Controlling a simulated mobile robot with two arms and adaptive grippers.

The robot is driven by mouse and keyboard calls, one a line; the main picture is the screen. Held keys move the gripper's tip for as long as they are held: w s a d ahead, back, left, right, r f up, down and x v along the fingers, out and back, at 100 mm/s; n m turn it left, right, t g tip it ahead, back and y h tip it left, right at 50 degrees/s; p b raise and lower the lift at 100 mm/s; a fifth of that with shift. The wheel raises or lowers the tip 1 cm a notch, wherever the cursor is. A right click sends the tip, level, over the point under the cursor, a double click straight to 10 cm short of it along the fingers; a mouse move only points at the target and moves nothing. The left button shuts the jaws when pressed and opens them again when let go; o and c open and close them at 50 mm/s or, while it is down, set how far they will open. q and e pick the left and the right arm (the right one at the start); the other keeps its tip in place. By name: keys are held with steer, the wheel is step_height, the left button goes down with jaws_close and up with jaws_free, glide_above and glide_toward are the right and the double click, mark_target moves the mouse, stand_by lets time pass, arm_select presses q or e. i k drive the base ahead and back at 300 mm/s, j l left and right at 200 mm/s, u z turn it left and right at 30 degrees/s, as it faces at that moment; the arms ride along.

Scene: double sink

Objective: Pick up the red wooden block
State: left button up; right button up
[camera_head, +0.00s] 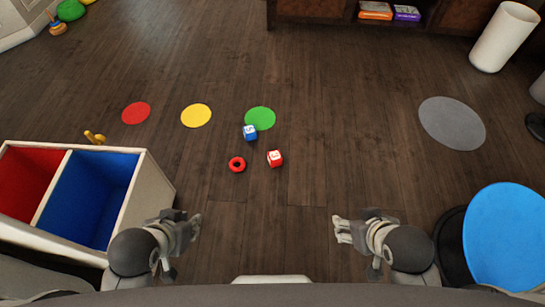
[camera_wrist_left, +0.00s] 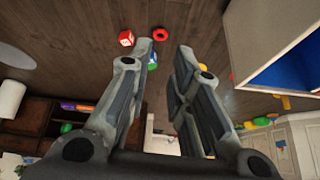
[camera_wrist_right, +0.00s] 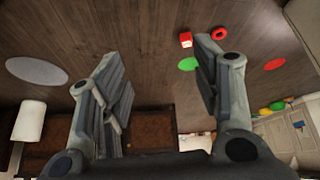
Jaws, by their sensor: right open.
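The red wooden block (camera_head: 275,158) is a small red cube with a white mark on its face, lying on the dark wood floor in the middle of the head view. It also shows in the left wrist view (camera_wrist_left: 126,39) and the right wrist view (camera_wrist_right: 186,40). My left gripper (camera_head: 195,226) is open and empty, nearer to me and left of the block. In its wrist view the two fingers (camera_wrist_left: 155,75) stand apart. My right gripper (camera_head: 337,229) is open and empty, nearer to me and right of the block. Neither gripper touches the block.
A red ring (camera_head: 237,164) lies left of the block, and a blue block (camera_head: 250,132) lies behind it by the green disc (camera_head: 260,118). A divided red-and-blue bin (camera_head: 150,196) stands at left. A blue round seat (camera_head: 508,238) stands at right. The floor between my grippers is clear.

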mark_target(275, 158)
steer(key=i+l+u, duration=0.25)
steer(key=u, duration=0.25)
steer(key=i+l+u, duration=0.15)
steer(key=l+u, duration=0.3)
steer(key=i+l+u, duration=0.15)
steer(key=l+u, duration=0.2)
steer(key=u, duration=0.15)
